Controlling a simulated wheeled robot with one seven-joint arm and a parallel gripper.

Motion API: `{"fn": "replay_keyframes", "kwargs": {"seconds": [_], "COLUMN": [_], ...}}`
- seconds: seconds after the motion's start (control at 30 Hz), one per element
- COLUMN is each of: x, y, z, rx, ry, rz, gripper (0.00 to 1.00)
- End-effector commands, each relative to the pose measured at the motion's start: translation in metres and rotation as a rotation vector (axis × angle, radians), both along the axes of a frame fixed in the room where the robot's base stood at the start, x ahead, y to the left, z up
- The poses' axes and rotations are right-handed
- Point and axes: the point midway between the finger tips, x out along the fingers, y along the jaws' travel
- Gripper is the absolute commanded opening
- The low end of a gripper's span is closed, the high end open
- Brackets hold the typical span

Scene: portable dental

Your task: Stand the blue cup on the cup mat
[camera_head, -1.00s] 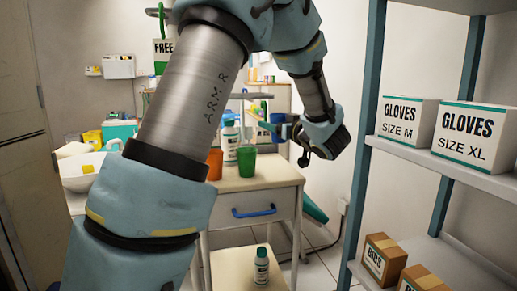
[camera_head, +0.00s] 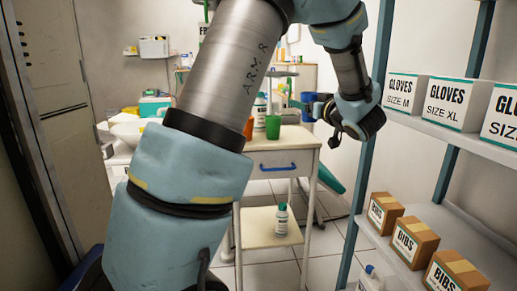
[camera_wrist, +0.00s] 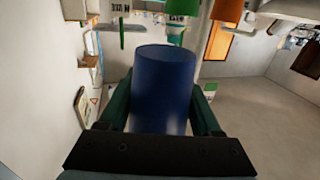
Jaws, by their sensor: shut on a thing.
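The blue cup (camera_wrist: 163,88) fills the middle of the wrist view, between the two green fingers of my gripper (camera_wrist: 161,104). The fingers are shut on its sides. In the head view the blue cup (camera_head: 308,101) is small, held in the air by my gripper (camera_head: 306,107) to the right of the cart top. I cannot make out the cup mat in either view.
A white cart (camera_head: 272,160) bears a green cup (camera_head: 273,127), an orange cup (camera_head: 248,129) and a bottle. Another bottle (camera_head: 282,219) stands on its lower shelf. A shelf rack with glove boxes (camera_head: 450,101) and bibs boxes (camera_head: 412,243) stands close at right.

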Motion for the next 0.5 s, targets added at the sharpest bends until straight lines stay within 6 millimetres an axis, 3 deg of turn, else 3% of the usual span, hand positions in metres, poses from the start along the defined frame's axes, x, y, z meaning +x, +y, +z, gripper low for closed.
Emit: {"fn": "replay_keyframes", "kwargs": {"seconds": [0.33,0.5], "x": [-0.012,-0.021], "y": [0.035,0.061], "z": [-0.049,-0.086], "rx": [0.006,0.009], "ry": [0.005,0.007], "rz": [0.082,0.145], "gripper": [0.14,0.14]}}
